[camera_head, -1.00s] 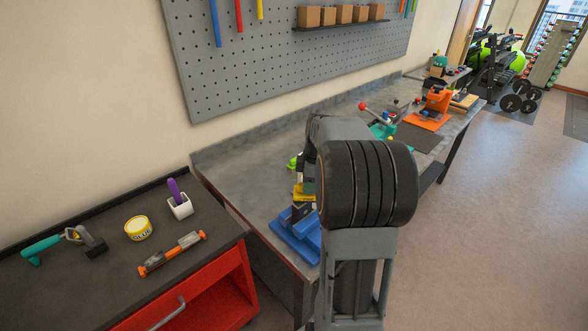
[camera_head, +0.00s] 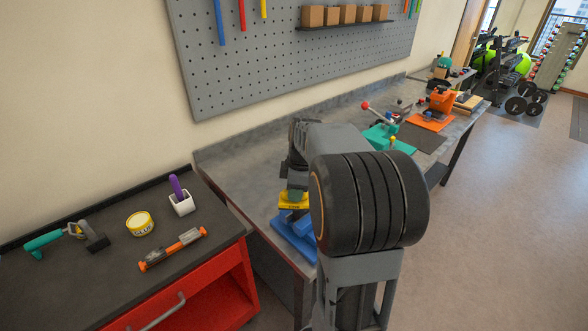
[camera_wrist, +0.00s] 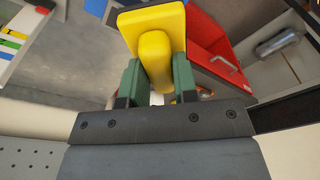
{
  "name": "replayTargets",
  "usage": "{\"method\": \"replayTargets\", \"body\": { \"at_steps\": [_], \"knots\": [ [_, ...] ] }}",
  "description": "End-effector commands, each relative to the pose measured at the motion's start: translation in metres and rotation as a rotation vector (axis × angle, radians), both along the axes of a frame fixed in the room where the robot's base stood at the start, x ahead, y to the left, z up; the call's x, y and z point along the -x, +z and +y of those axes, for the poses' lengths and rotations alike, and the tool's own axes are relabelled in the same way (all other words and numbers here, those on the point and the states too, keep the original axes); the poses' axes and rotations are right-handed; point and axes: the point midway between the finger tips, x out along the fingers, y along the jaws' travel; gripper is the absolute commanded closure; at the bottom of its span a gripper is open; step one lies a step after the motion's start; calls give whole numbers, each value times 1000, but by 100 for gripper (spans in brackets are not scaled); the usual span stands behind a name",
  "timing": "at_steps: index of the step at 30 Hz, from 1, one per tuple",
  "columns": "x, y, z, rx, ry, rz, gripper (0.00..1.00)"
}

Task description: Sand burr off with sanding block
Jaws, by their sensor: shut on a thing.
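My gripper (camera_wrist: 157,84) is shut on a yellow block with a handle-like grip (camera_wrist: 155,50), which I take to be the sanding block. Its green fingers press on both sides of the grip. In the head view the yellow block (camera_head: 293,201) shows below my wrist, just above a blue fixture (camera_head: 292,235) on the near end of the grey workbench (camera_head: 240,165). I cannot tell whether the block touches anything there. No burr can be made out; my arm hides part of the fixture.
A teal fixture (camera_head: 380,137) and orange mat (camera_head: 430,122) lie farther along the bench.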

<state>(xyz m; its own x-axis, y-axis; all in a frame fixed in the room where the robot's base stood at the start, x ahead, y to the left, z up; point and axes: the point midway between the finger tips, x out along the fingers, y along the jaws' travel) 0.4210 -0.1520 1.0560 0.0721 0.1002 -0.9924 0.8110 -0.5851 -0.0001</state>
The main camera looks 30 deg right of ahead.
Motion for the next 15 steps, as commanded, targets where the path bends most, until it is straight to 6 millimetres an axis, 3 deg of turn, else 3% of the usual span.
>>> {"method": "replayTargets", "body": {
  "at_steps": [3,6,15],
  "knots": [
    [1,7,5,-2,-3,3,100],
    [1,28,5,0,-2,-1,100],
    [0,54,7,0,4,0,100]
  ]
}}
